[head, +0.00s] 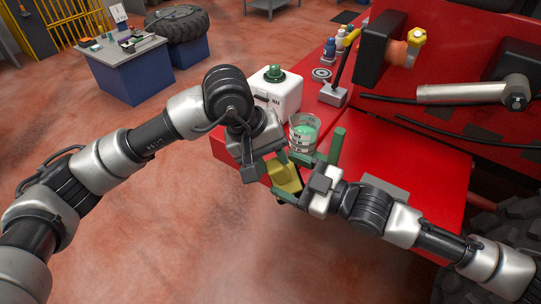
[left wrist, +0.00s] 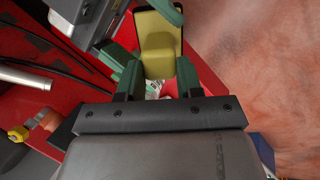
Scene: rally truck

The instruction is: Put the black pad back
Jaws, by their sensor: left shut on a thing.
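The black pad (left wrist: 178,46) shows as a dark rim around a yellow block on its face. In the head view, the yellow block (head: 284,177) hangs by the red truck's front edge, with a dark edge below it. My left gripper (left wrist: 158,78) is shut on the yellow block and holds the pad clear of the floor. My right gripper (head: 308,162) is close beside it, its green fingers spread apart. Whether the right fingers touch the pad is hard to tell; the arms hide part of it.
On the red truck surface (head: 420,180) stand a glass beaker (head: 304,133) with green contents, a white box (head: 277,92) with a green knob, a lever (head: 338,90) and bottles (head: 330,50). A blue workbench (head: 130,72) and tyre (head: 178,24) stand far left. The floor between is clear.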

